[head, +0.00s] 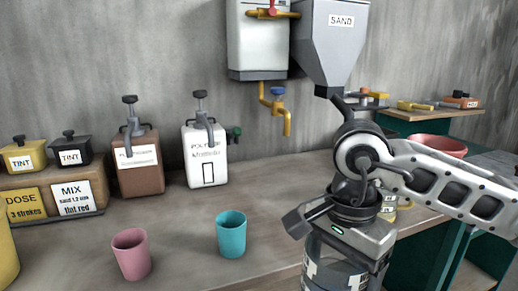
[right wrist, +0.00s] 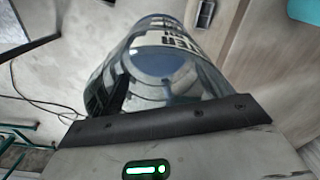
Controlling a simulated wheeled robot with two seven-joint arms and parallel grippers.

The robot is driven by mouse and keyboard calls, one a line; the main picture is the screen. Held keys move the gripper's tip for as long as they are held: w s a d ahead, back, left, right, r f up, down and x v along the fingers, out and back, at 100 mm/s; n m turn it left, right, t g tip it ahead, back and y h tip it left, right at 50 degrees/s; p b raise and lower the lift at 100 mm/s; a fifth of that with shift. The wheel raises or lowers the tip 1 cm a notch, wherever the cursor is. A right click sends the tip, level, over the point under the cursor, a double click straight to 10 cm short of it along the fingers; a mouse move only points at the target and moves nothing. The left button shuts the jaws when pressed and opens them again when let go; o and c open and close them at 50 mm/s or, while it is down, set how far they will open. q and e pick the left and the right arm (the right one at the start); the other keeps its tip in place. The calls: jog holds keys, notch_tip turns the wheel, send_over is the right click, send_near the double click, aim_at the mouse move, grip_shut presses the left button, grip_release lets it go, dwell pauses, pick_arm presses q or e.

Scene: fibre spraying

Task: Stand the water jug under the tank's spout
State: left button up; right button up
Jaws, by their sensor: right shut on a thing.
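The white tank (head: 258,40) hangs on the back wall. Below it a yellow spout (head: 287,122) with a blue tap handle points down over the bench. My right gripper (head: 345,240) is shut on the clear water jug (head: 325,272), in the lower right of the head view, in front of and right of the spout. The jug's lower part is cut off by the frame. In the right wrist view the jug (right wrist: 165,60) lies just beyond the gripper, its lettering partly visible. My left gripper is not in view.
The wooden bench (head: 280,180) is bare under the spout. A teal cup (head: 231,234) and a pink cup (head: 131,254) stand at its front. A white jerrycan (head: 205,158) and a brown one (head: 138,165) stand left of the spout. The sand hopper (head: 332,45) hangs right of the tank.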

jog(key=s+d+f+n, duration=0.1)
jog(key=d+f+n, duration=0.6)
jog(key=f+n, duration=0.2)
jog(key=shift+d+n+p, duration=0.15)
jog(key=shift+n+p, duration=0.15)
jog(key=shift+n, duration=0.4)
jog(key=shift+s, duration=0.1)
